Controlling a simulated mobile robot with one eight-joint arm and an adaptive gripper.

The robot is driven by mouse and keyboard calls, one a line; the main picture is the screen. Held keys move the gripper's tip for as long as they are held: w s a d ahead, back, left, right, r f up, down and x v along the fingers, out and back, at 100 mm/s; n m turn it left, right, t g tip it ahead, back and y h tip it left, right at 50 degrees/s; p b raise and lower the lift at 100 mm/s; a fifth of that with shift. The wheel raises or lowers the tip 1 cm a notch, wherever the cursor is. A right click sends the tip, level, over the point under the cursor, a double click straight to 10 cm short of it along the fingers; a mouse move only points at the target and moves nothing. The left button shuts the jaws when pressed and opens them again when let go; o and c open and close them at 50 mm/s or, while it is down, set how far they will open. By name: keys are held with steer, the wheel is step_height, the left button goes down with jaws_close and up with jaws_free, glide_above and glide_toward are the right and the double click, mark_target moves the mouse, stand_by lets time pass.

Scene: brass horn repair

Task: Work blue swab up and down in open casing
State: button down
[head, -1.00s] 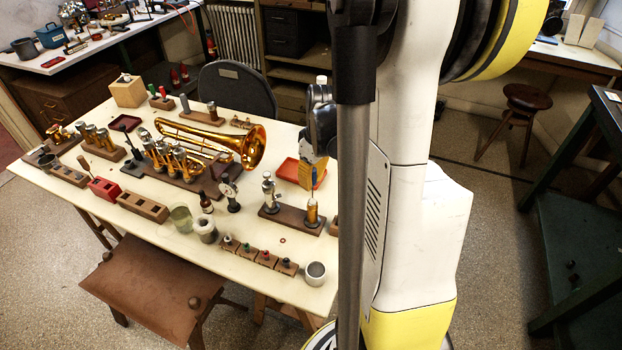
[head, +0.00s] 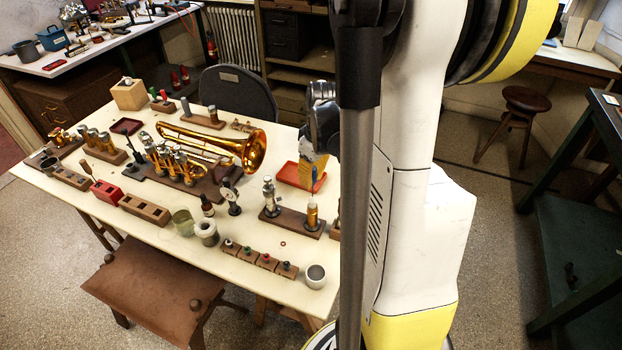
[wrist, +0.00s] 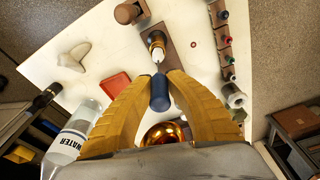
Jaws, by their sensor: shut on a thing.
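My gripper (wrist: 158,92) is shut on the blue swab (wrist: 159,92), holding its blue handle between the yellow fingers. In the head view the blue swab (head: 314,180) hangs upright, with its thin rod reaching down to the brass open casing (head: 312,215). The casing also shows in the wrist view (wrist: 157,43), just beyond the handle. The casing stands on a dark wooden block (head: 290,222). The swab's lower end is hidden, and how deep it sits in the casing cannot be told. My gripper (head: 314,170) is above the casing and partly behind my arm.
A silver valve part (head: 269,195) stands on the same block, to the left. A red tray (head: 300,176) lies behind. A brass horn (head: 245,150) rests farther left. A water bottle (wrist: 70,140) and small wooden blocks with coloured tops (wrist: 228,58) flank the gripper in the wrist view.

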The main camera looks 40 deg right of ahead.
steer(key=shift+f+b, duration=1.6)
steer(key=shift+f, duration=0.25)
steer(key=shift+r+p, duration=1.4)
steer(key=shift+r, duration=0.45)
steer(key=shift+f, duration=0.15)
steer(key=shift+r, duration=0.25)
steer(key=shift+r+p, duration=1.7)
steer(key=shift+r, duration=0.65)
